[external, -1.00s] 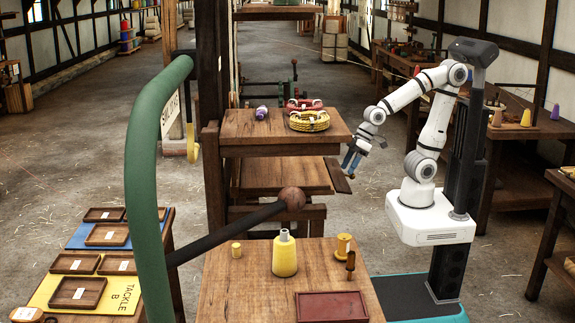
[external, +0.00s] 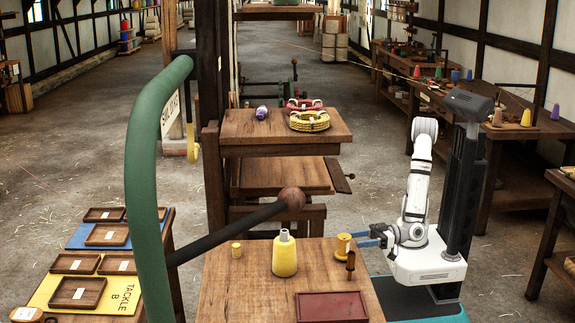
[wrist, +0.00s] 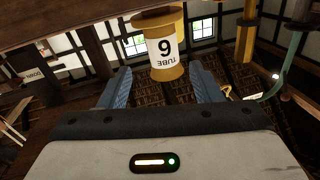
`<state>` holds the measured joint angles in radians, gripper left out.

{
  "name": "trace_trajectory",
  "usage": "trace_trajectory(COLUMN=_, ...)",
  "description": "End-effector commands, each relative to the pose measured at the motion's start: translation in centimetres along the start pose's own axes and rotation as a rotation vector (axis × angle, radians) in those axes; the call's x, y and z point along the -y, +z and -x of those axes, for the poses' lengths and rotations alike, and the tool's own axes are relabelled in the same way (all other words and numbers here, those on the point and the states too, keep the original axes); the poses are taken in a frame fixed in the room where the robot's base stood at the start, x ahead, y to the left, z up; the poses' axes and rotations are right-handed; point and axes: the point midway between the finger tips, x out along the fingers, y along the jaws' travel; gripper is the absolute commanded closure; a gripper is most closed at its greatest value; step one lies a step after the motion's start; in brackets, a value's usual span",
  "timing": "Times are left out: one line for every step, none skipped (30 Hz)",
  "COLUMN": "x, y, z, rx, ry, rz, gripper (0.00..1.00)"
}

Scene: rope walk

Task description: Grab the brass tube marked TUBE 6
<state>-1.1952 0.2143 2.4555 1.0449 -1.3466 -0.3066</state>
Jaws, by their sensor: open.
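The brass tube (external: 343,244) is a small gold spool with wider ends, upright near the bench's right edge. In the wrist view the tube (wrist: 166,50) shows a white label, upside down; turned upright it reads TUBE 6. My gripper (external: 362,238) is low at the bench's right edge, its blue fingers pointing left at the tube. In the wrist view my gripper (wrist: 163,80) is open, one finger to each side of the tube's line. The tube stands just ahead of or between the fingertips; I cannot tell whether they touch.
A dark brown upright piece (external: 350,265) stands just in front of the tube. A dark lever with a round knob (external: 292,198) reaches over the bench's back.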

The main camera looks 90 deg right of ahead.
Motion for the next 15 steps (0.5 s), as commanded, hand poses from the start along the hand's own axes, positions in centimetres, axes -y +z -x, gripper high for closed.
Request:
trace_trajectory(x=0.1, y=1.4, z=0.8, rx=0.011, ry=0.004, rz=0.042, gripper=0.42)
trace_trajectory(x=0.0, y=1.8, z=1.1, rx=0.016, ry=0.008, rz=0.06, gripper=0.42)
trace_trajectory(x=0.0, y=2.3, z=1.4, rx=0.02, ry=0.013, rz=0.079, gripper=0.42)
trace_trajectory(x=-0.1, y=2.5, z=1.5, rx=0.022, ry=0.015, rz=0.09, gripper=0.42)
trace_trajectory(x=-0.1, y=2.7, z=1.4, rx=0.023, ry=0.017, rz=0.096, gripper=0.42)
trace_trajectory(x=-0.1, y=2.7, z=1.2, rx=0.023, ry=0.02, rz=0.099, gripper=0.42)
trace_trajectory(x=-0.2, y=2.8, z=0.9, rx=0.024, ry=0.021, rz=0.1, gripper=0.42)
trace_trajectory(x=-0.2, y=2.8, z=0.5, rx=0.023, ry=0.023, rz=0.099, gripper=0.42)
trace_trajectory(x=-0.2, y=2.7, z=0.1, rx=0.023, ry=0.023, rz=0.098, gripper=0.42)
trace_trajectory(x=-0.2, y=2.7, z=-0.3, rx=0.022, ry=0.023, rz=0.098, gripper=0.42)
trace_trajectory(x=-0.2, y=2.7, z=-0.6, rx=0.022, ry=0.023, rz=0.098, gripper=0.42)
trace_trajectory(x=-0.2, y=2.8, z=-1.0, rx=0.023, ry=0.023, rz=0.098, gripper=0.42)
trace_trajectory(x=-0.2, y=2.8, z=-1.3, rx=0.023, ry=0.022, rz=0.098, gripper=0.42)
trace_trajectory(x=-0.1, y=2.8, z=-1.6, rx=0.023, ry=0.022, rz=0.098, gripper=0.42)
trace_trajectory(x=-0.1, y=2.8, z=-2.1, rx=0.022, ry=0.022, rz=0.098, gripper=0.42)
